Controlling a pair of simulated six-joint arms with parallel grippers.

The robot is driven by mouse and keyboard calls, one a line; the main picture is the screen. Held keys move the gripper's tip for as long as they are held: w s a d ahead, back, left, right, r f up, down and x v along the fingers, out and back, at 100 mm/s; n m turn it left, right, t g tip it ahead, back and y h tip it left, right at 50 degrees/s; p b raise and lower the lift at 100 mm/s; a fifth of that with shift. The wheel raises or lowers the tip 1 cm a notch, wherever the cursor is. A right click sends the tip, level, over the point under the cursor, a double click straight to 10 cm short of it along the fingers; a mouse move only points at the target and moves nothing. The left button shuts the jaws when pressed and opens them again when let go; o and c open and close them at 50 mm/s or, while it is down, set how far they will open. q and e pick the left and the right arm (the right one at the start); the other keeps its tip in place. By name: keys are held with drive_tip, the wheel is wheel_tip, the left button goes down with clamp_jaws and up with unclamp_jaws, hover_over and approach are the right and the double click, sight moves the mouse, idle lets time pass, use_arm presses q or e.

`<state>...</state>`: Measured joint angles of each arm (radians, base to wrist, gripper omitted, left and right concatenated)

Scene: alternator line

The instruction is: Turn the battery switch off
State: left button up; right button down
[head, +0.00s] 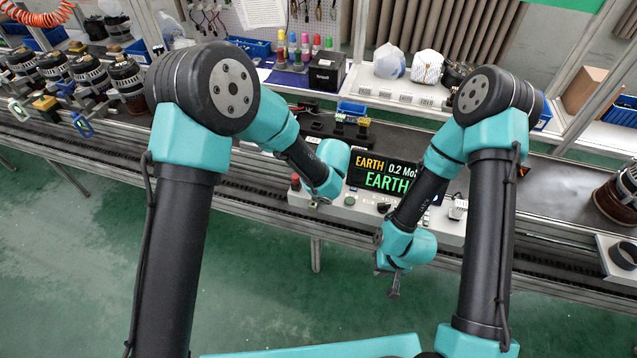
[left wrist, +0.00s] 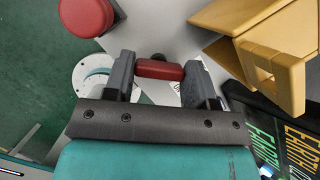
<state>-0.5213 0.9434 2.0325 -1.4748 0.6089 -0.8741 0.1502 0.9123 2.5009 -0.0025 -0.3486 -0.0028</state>
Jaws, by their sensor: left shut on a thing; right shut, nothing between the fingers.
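In the left wrist view, my left gripper (left wrist: 160,72) is shut on a red bar-shaped handle (left wrist: 160,69), which looks like the battery switch's handle. The handle lies crosswise between the two grey fingers, over a pale panel. In the head view my left gripper (head: 318,202) is at the left part of the light-grey control panel (head: 345,214); the handle is hidden there behind the gripper. My right gripper (head: 394,290) is shut and empty, hanging in front of the panel, pointing down.
A red round knob (left wrist: 86,15) is close to the left gripper; it also shows in the head view (head: 295,181). A yellow part (left wrist: 262,50) stands close on the other side. A display (head: 378,174) reading EARTH stands behind the panel. Open green floor (head: 260,290) lies in front.

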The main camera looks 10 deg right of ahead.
use_arm(q)
drive_tip(key=shift+n, duration=0.7)
drive_tip(key=o, duration=0.9)
drive_tip(key=shift+o, duration=0.2)
